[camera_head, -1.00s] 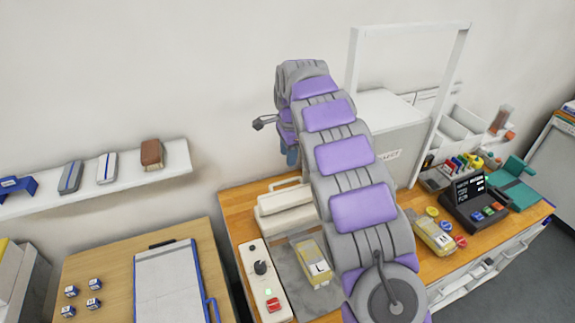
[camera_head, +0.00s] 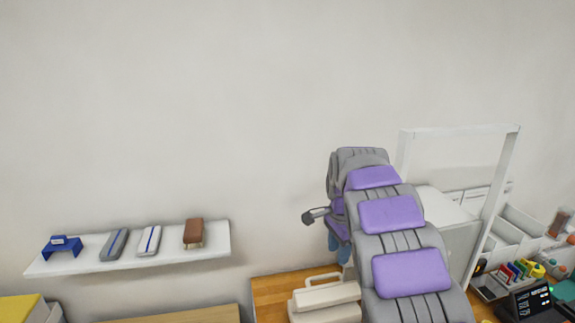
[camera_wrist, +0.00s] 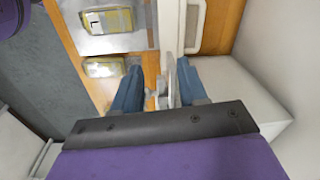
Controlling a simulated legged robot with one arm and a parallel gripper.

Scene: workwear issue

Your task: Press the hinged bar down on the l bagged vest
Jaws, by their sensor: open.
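The cream hinged bar (camera_head: 325,298) is at the bottom edge of the head view, partly behind my arm. A pale bar (camera_wrist: 168,28) also runs beside the metal plate in the wrist view. The bagged vest marked L (camera_wrist: 110,20) lies on the grey plate (camera_wrist: 125,43) there; it is outside the head view. My gripper (camera_wrist: 160,68) is open, its blue fingers either side of a pale grey part I cannot identify. Contact cannot be told. In the head view its blue fingers (camera_head: 345,252) partly show behind my arm, pointing down.
A second bagged vest (camera_wrist: 104,68) lies nearer the gripper in the wrist view. A white box (camera_head: 455,235) and an upright white frame (camera_head: 490,215) stand right of my arm. A shelf (camera_head: 75,262) holds small items at left. A console (camera_head: 530,300) sits at lower right.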

